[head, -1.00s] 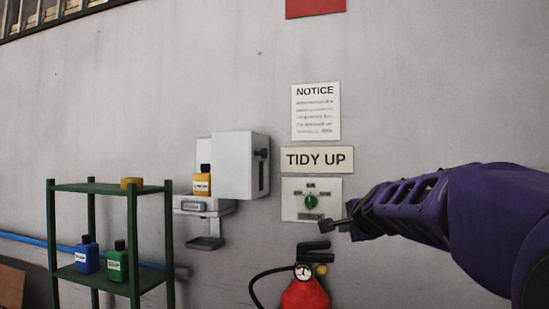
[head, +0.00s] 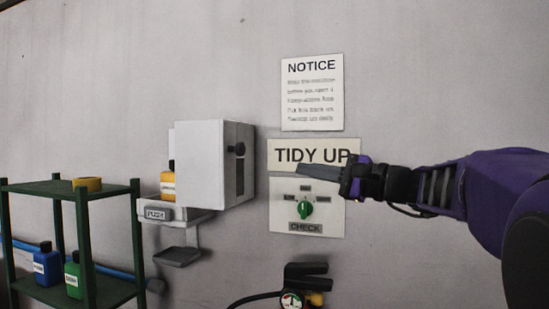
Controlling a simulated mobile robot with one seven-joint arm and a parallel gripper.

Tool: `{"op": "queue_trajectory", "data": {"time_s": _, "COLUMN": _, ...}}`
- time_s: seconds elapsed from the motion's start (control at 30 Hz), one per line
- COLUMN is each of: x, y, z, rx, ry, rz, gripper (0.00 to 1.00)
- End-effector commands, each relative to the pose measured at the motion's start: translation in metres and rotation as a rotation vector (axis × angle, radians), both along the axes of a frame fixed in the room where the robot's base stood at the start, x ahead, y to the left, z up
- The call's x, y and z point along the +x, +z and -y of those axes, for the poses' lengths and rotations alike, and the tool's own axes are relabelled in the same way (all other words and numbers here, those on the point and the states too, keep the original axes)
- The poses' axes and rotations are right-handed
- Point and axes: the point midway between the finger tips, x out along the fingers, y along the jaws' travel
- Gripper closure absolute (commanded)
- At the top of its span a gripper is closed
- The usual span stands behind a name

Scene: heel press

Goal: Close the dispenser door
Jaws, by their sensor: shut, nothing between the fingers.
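The white dispenser (head: 205,160) hangs on the wall left of centre. Its white door stands out from the wall, with a black knob (head: 238,149) and a dark slot on its right-hand face. An orange bottle (head: 168,184) shows beside the door's left edge, partly hidden by it. The door looks swung open; its hinge is hidden. Below are a ledge marked PUSH (head: 158,214) and a grey drip tray (head: 178,256). My gripper (head: 304,172) is shut and empty, pointing left, right of the dispenser and apart from it, in front of the TIDY UP sign.
A control plate with a green knob (head: 305,208) is below my gripper. A fire extinguisher (head: 292,298) is at the bottom. A green shelf (head: 40,187) at left holds a yellow roll, a blue bottle and a green bottle. The wall between gripper and dispenser is clear.

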Motion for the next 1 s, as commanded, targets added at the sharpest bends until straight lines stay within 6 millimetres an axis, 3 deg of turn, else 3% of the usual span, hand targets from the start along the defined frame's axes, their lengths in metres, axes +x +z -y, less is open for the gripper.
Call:
{"op": "queue_trajectory", "data": {"time_s": 0.17, "x": 0.011, "y": 0.003, "z": -0.016, "rx": 0.004, "ry": 0.005, "rz": 0.0, "gripper": 1.0}}
{"op": "queue_trajectory", "data": {"time_s": 0.57, "x": 0.062, "y": 0.011, "z": -0.082, "rx": 0.003, "ry": 0.003, "rz": -0.001, "gripper": 1.0}}
{"op": "queue_trajectory", "data": {"time_s": 0.7, "x": 0.045, "y": 0.021, "z": -0.096, "rx": 0.002, "ry": 0.002, "rz": 0.0, "gripper": 1.0}}
{"op": "queue_trajectory", "data": {"time_s": 1.0, "x": 0.036, "y": 0.026, "z": -0.107, "rx": 0.002, "ry": 0.0, "rz": -0.001, "gripper": 1.0}}
